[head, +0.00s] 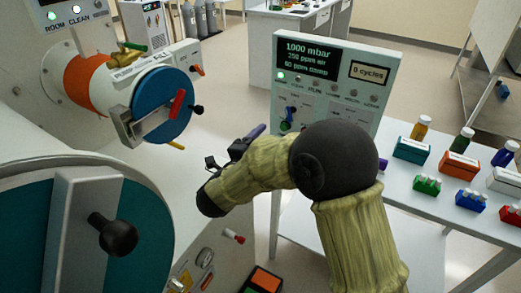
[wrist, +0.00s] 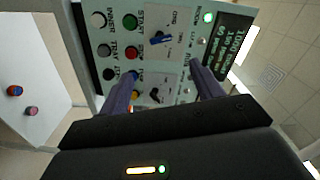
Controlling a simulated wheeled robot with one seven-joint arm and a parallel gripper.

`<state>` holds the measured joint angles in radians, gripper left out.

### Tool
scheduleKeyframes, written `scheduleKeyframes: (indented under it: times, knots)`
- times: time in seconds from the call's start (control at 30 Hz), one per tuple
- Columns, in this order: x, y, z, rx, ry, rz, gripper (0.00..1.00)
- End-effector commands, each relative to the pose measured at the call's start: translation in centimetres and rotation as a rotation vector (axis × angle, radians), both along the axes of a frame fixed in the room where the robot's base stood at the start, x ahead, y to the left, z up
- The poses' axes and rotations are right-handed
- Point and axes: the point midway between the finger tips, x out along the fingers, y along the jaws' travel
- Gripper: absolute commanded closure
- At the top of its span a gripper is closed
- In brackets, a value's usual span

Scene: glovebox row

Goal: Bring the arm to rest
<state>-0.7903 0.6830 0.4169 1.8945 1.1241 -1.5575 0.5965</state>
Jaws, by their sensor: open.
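My arm wears a yellow-green sleeve with a dark round elbow and is bent across the middle of the head view. My gripper (head: 240,146) points away from me, in front of the control panel (head: 335,62). In the wrist view the two purple fingers of my gripper (wrist: 162,68) are apart with nothing held between them. The panel (wrist: 113,50) fills the view beyond them, turned on its side, with buttons and switches. I cannot tell how far the fingertips are from it. The panel's screen reads 1000 mbar, and a side display reads 0 cycles.
A large round port door (head: 130,215) with a black knob is close at left. A blue round hatch (head: 163,105) with a red handle is behind it. A white table (head: 425,203) at right carries bottles, boxes and vial racks. Floor shows between hatch and panel.

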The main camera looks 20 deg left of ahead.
Motion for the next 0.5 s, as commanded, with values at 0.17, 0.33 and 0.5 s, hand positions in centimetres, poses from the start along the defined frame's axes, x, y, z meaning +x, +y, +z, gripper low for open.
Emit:
scheduleKeyframes:
  times: [0.17, 0.33, 0.5]
  knots:
    - [-1.22, 0.06, 0.02, 0.0, -0.001, 0.0, 0.35]
    - [-1.24, 0.07, 0.03, 0.0, 0.0, -0.001, 0.35]
    - [-1.22, 0.07, 0.02, 0.0, 0.0, 0.0, 0.35]
